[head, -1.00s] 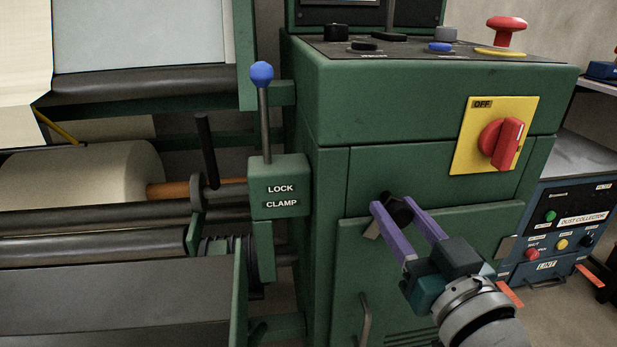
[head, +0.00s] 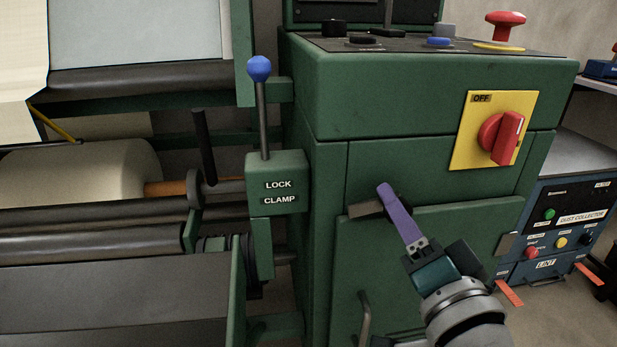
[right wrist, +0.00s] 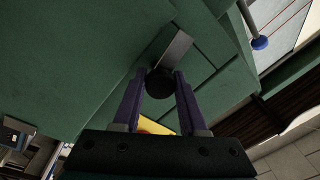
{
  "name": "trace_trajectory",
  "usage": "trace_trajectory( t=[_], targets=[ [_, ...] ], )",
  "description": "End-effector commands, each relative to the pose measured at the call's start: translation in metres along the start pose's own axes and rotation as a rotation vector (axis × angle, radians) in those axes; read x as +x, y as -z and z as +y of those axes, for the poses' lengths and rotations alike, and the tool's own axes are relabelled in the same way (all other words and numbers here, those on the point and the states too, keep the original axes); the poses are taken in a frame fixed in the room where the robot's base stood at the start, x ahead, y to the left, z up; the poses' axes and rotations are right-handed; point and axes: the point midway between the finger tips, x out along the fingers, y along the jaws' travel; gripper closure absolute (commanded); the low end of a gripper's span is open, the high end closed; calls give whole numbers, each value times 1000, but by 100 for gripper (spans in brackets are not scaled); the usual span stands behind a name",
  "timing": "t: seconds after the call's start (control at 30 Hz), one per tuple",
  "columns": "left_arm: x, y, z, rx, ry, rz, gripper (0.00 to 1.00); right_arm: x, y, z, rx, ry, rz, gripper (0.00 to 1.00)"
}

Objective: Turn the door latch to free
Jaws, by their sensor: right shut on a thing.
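The door latch (head: 364,208) is a black knob with a flat metal tongue at the top edge of the green cabinet door (head: 460,240). The tongue points left and lies close to level in the head view. In the right wrist view, the round black knob (right wrist: 160,83) sits between the purple fingers, with the grey tongue (right wrist: 173,48) beyond it. My left gripper is not in view.
A red rotary switch (head: 502,137) on a yellow plate, marked OFF, is above right of the latch. A lock clamp (head: 279,180) with a blue-knobbed lever (head: 261,80) stands left. A door handle (head: 364,318) is below. A blue dust collector (head: 560,225) stands right.

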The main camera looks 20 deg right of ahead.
Motion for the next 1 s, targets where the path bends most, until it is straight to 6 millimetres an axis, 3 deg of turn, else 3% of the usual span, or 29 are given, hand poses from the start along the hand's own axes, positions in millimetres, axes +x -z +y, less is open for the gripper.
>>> trace_trajectory(
  t=[0.4,0.93,0.97,1.0],
  targets=[
    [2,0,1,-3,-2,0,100,0,0,-1,171,-4,16,100],
    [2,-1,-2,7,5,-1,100,0,1,-2,191,-4,19,100],
    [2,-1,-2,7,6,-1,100,0,1,-2,191,-4,19,55],
    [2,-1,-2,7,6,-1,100,0,1,-2,190,-4,19,50]
  ],
)
